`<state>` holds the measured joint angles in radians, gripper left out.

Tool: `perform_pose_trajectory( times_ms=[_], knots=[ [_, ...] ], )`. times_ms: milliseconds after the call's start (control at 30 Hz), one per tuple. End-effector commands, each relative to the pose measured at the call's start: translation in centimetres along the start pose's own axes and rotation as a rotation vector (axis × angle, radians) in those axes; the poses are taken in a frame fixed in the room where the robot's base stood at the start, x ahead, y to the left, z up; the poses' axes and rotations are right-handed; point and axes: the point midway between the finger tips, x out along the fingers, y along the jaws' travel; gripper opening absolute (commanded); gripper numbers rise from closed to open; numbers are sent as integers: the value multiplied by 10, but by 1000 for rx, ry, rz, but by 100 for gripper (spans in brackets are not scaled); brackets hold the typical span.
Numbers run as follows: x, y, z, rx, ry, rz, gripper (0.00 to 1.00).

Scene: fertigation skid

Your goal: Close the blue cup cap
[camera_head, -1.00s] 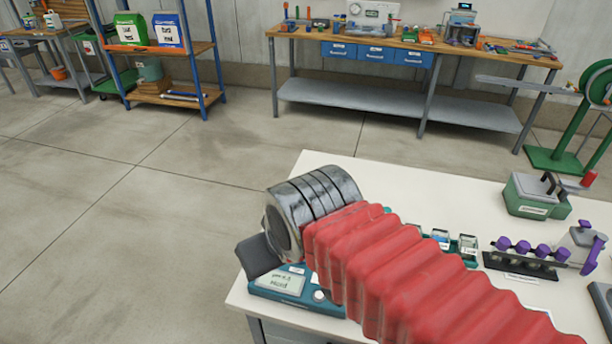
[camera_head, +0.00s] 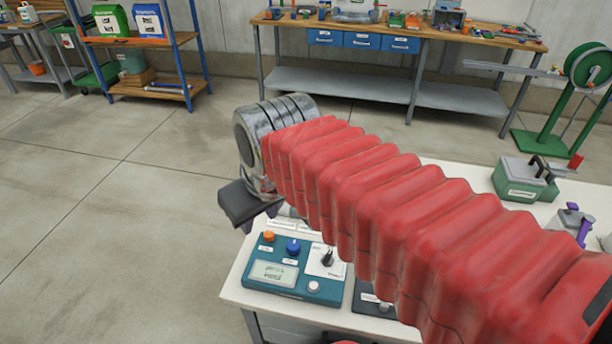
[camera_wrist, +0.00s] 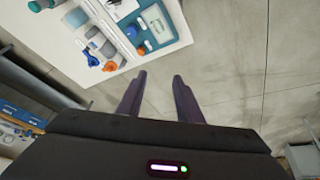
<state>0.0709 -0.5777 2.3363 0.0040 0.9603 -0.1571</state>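My gripper (camera_wrist: 160,76) shows two dark purple fingers, apart with nothing between them, over bare floor beyond the table edge. In the head view, its dark housing (camera_head: 245,203) is past the left edge of the white table, and its fingers are mostly hidden. In the wrist view, a small blue piece (camera_wrist: 92,60) and a small orange piece (camera_wrist: 109,66) lie near the table edge, away from the fingers. They are too small to tell whether either is a cup or a cap, or open or closed. My red-sleeved arm hides much of the table in the head view.
A teal instrument (camera_head: 292,270) with a display, an orange knob and a blue knob stands at the table's front left. A green case (camera_head: 522,182) stands at the right. A workbench (camera_head: 400,25) is at the back. The floor left of the table is clear.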

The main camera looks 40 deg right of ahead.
Motion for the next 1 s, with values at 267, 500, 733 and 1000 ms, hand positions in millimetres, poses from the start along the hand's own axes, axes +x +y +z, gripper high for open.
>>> perform_pose_trajectory(
  times_ms=[267,500,733,1000],
  knots=[
    [7,38,-51,-93,-85,10,33],
    [23,75,-90,-175,-155,3,33],
    [45,115,-120,-250,-219,-16,33],
    [80,168,-146,-336,-289,-54,33]
  ],
)
